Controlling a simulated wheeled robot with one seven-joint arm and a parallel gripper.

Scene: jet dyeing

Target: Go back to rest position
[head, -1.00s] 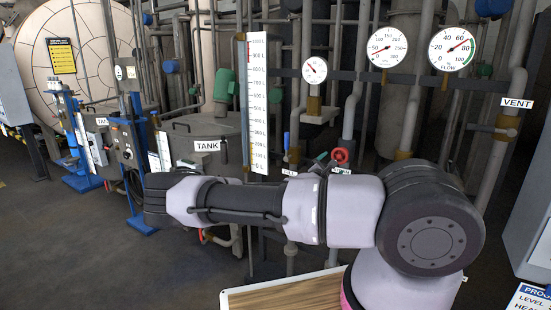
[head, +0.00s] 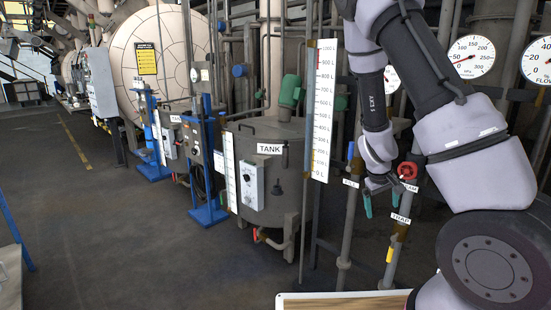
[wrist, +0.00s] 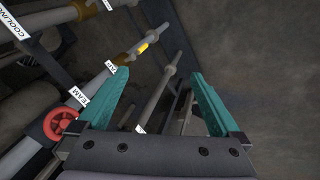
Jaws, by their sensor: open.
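My gripper (head: 381,200) is in front of the pipes on the right side of the head view, at the end of my folded, downward-hanging forearm. In the wrist view its two teal fingers (wrist: 158,108) stand wide apart, with nothing between them but the background of pipes and floor. The red valve wheel (head: 407,170) sits on the steam pipe just right of my gripper. It also shows in the wrist view (wrist: 61,124) at the lower left, outside the fingers and apart from them.
A tank (head: 268,165) with a control box (head: 250,186) stands left of a tall white level scale (head: 323,110). Gauges (head: 472,56) hang at the upper right, partly behind my arm. A wooden-topped board (head: 345,300) lies at the bottom. Open floor (head: 120,240) spreads to the left.

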